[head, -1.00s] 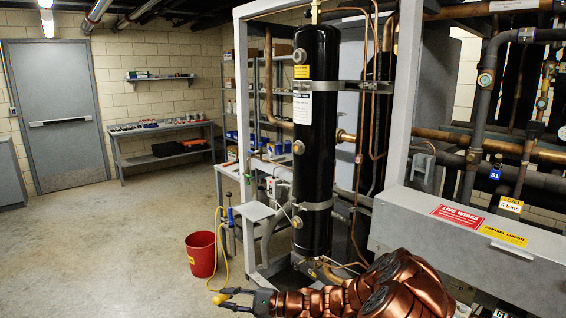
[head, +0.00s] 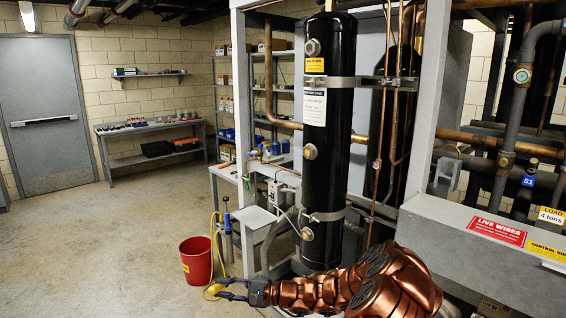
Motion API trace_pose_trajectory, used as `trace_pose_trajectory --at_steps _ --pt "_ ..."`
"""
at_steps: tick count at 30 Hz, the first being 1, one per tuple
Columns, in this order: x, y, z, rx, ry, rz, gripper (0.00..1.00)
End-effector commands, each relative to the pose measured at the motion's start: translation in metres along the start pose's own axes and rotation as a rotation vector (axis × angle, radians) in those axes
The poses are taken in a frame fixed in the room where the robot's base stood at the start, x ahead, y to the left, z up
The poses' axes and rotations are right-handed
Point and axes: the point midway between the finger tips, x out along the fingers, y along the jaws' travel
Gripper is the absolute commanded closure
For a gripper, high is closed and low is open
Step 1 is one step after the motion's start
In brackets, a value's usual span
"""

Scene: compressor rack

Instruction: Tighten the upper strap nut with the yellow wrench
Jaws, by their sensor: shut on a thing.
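The tall black cylinder (head: 331,130) stands upright in the rack. The upper strap (head: 340,82) is a grey metal band around it, with a bracket running right to the copper pipes. The nut on that strap is too small to make out. My gripper (head: 226,289) is low at the bottom of the view, left of the cylinder's base and far below the upper strap. It is shut on a small yellow piece (head: 213,291), which appears to be the yellow wrench. Its shape is unclear, and a yellow cord passes close by.
A red bucket (head: 197,260) stands on the floor just left of my gripper. A lower strap (head: 325,215) rings the cylinder. A grey rack post (head: 423,110) and a grey cabinet with a red label (head: 483,226) stand to the right. The floor at left is clear.

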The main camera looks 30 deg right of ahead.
Motion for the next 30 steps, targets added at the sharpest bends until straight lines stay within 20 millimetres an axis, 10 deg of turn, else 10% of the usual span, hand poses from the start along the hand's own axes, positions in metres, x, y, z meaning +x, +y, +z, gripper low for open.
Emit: trace_pose_trajectory --at_steps 15,30 --pt "-0.07 -0.129 -0.07 -0.452 0.24 -0.077 1.0" --pt "-0.115 -0.253 -0.052 -0.823 0.475 -0.06 1.0"
